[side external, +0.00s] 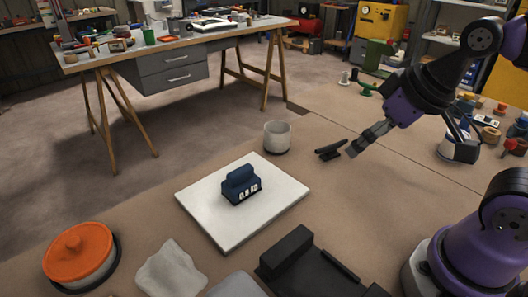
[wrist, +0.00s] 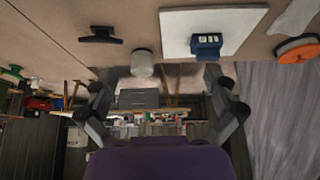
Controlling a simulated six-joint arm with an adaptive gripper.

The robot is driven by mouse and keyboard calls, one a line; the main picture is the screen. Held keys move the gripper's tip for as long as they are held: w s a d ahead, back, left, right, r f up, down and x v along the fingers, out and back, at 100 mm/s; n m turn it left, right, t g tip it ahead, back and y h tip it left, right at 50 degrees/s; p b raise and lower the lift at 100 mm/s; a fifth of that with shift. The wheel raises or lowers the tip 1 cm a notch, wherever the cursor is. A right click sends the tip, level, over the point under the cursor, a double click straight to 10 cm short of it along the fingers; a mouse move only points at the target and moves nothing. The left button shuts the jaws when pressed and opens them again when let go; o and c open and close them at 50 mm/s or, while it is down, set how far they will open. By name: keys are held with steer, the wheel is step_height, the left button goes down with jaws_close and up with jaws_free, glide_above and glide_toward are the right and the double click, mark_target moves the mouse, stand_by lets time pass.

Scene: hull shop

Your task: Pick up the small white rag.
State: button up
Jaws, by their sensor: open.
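The small white rag (side external: 168,270) lies crumpled and flat on the brown worktop at the bottom left of the side view. In the wrist view, a pale cloth-like piece (wrist: 295,16) shows at the top right, partly cut off by the edge. My gripper (side external: 358,147) is above the worktop on the right of the side view, far from the rag, with the white board between them. In the wrist view my gripper (wrist: 160,75) has its fingers wide apart with nothing between them.
A white board (side external: 222,228) carries a blue block-like tool (side external: 240,184). An orange-lidded pot (side external: 80,252) stands left of the rag. A pale grey item (side external: 236,286) and a black tray-like object (side external: 300,262) are to its right. A light cup (side external: 277,137) and dark handled tool (side external: 330,150) stand behind.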

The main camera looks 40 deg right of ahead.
steer(key=w+a+r+g+y, duration=0.15)
steer(key=w+a+r, duration=0.25)
steer(key=w+a, duration=0.4)
steer(key=n+g+h, duration=0.2)
steer(key=g, duration=0.2)
glide_above(169, 267)
steer(key=shift+y, duration=0.25)
step_height(169, 267, down, 10)
steer(key=f, duration=0.4)
steer(key=shift+s+a+f, duration=0.1)
steer(key=shift+a+f, duration=0.1)
steer(key=shift+f, duration=0.2)
steer(key=f, duration=0.6)
steer(key=shift+d, duration=0.2)
steer(key=c, duration=1.3)
